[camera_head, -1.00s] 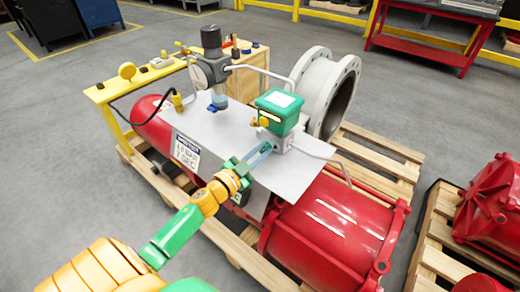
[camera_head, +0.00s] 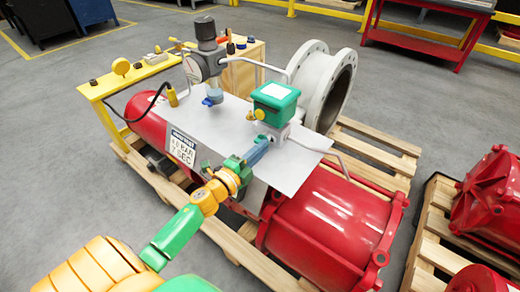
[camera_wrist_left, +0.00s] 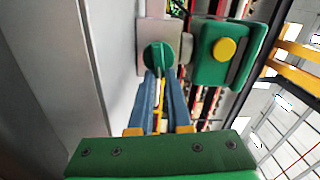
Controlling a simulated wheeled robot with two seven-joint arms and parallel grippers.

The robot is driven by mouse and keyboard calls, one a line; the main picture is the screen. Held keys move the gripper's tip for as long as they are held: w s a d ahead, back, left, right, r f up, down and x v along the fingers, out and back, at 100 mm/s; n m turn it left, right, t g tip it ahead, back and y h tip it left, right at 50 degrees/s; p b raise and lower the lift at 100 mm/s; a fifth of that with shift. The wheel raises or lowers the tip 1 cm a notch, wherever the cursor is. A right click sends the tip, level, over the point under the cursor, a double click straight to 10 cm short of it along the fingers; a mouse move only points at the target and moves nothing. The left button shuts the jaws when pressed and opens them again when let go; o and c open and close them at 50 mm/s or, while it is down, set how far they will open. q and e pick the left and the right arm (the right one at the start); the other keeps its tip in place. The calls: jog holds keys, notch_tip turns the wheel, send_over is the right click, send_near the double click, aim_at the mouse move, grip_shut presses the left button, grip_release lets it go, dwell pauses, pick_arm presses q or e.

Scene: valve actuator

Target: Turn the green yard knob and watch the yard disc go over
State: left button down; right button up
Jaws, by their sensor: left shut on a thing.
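The green knob (camera_wrist_left: 158,55) sits on a pale square plate in the left wrist view. My left gripper (camera_wrist_left: 160,72) has its two blue fingers on either side of the knob, shut on it. In the head view the left gripper (camera_head: 266,140) reaches the front of the valve block below a green box (camera_head: 275,103), and its fingers hide the knob there. The green box (camera_wrist_left: 232,52) carries a yellow round piece (camera_wrist_left: 225,49), also seen in the head view (camera_head: 259,114). I cannot tell whether this is the yard disc. My right gripper is not in view.
The grey plate (camera_head: 235,120) lies over a red cylinder (camera_head: 325,220) on a wooden pallet (camera_head: 375,152). A grey gauge regulator (camera_head: 206,60), bent pipes and a large flanged pipe (camera_head: 318,85) stand close behind. A yellow stand (camera_head: 125,82) is at left.

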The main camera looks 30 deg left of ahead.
pick_arm(q)
jog(key=shift+f+m, duration=0.15)
jog(key=shift+m, duration=0.85)
jog(key=c, duration=0.9)
grip_release()
jog(key=shift+o, duration=0.2)
